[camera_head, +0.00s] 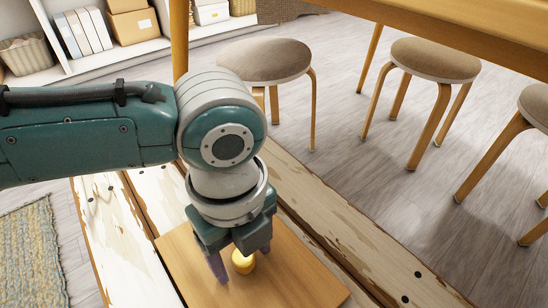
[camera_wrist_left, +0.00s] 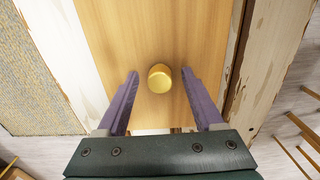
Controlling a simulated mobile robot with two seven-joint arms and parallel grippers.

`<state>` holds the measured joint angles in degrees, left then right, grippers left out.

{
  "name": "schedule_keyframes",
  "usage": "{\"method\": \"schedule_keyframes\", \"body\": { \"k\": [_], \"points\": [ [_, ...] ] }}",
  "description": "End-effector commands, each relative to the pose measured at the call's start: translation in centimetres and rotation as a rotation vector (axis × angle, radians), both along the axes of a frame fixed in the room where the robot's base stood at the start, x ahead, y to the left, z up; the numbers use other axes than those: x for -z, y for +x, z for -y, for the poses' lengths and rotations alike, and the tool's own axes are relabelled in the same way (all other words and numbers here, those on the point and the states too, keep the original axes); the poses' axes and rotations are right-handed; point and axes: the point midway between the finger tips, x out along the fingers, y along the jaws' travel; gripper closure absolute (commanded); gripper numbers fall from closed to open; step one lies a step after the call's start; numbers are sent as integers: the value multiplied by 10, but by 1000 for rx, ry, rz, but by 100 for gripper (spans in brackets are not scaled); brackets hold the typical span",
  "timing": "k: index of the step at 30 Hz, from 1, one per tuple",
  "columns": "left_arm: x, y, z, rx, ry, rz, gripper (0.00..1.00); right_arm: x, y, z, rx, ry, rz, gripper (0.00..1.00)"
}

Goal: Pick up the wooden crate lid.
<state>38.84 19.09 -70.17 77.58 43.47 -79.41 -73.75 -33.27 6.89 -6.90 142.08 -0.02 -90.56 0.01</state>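The wooden crate lid (camera_head: 192,262) is a flat, light brown board with a round golden knob (camera_head: 243,263). It lies over the whitewashed, worn planks of the crate. In the left wrist view, the lid (camera_wrist_left: 150,30) runs up the middle, with the knob (camera_wrist_left: 159,79) near the centre. My left gripper (camera_head: 241,258) points down just above the lid. Its two purple fingers are apart on either side of the knob, with gaps to it. The gripper (camera_wrist_left: 160,73) is open and empty. The right gripper is not in view.
Several round stools with brown cushions (camera_head: 265,60) stand beyond the crate, near a wooden table (camera_head: 470,28). A shelf with boxes (camera_head: 133,24) is at the upper left. A woven rug (camera_head: 32,255) lies at the lower left. Worn planks (camera_head: 372,258) flank the lid.

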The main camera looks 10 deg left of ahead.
Motion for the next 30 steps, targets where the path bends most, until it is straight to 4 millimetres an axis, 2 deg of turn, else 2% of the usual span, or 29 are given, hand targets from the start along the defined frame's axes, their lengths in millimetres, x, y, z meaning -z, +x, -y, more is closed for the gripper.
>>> {"method": "schedule_keyframes", "body": {
  "k": [2,15,18,30],
  "points": [
    [0,0,0,0,0,0,42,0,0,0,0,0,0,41],
    [0,0,0,-1,0,0,91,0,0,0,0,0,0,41],
    [0,0,0,-1,0,0,100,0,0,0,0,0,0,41],
    [-1,0,0,-1,0,0,100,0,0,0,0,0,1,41]
  ]
}}
